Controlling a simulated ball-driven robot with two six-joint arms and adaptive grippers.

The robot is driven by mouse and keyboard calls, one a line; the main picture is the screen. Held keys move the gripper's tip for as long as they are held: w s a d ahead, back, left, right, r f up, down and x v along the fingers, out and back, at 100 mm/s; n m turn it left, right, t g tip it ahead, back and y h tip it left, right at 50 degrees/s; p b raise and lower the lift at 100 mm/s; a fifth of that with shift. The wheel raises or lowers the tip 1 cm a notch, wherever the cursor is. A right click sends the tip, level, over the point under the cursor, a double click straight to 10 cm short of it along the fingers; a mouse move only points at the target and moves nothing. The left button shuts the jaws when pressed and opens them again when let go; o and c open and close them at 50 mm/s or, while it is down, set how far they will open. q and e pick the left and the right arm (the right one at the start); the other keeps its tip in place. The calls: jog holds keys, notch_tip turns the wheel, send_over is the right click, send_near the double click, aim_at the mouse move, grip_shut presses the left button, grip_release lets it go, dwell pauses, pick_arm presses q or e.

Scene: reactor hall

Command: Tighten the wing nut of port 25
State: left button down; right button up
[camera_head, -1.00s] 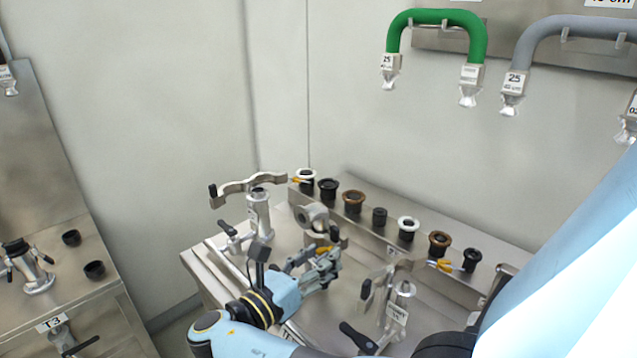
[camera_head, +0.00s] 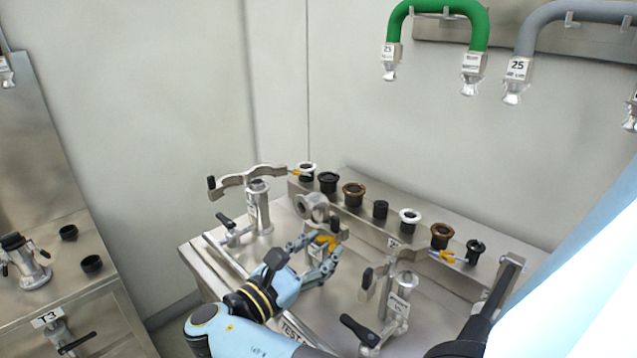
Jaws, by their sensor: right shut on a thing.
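My right gripper (camera_head: 326,252) reaches in from the lower middle over the steel bench. Its fingers are shut around a small orange-yellow piece (camera_head: 327,241), which looks like the wing nut and is partly covered by them. Just behind and above it is a metal clamp ring (camera_head: 312,206) on a port, with a black-tipped part beside it. The fingers hide most of this port, and I cannot read its number. My left gripper is not in view.
A valve post (camera_head: 258,208) with a long handle stands left of the gripper, another post (camera_head: 402,295) to its right. Several caps and rings line the rear ledge (camera_head: 290,190). A green hose (camera_head: 440,8) and a grey hose (camera_head: 575,22) hang on the wall.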

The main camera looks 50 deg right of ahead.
jog(key=shift+m, duration=0.7)
jog(key=shift+b, duration=0.35)
jog(key=o, duration=1.2)
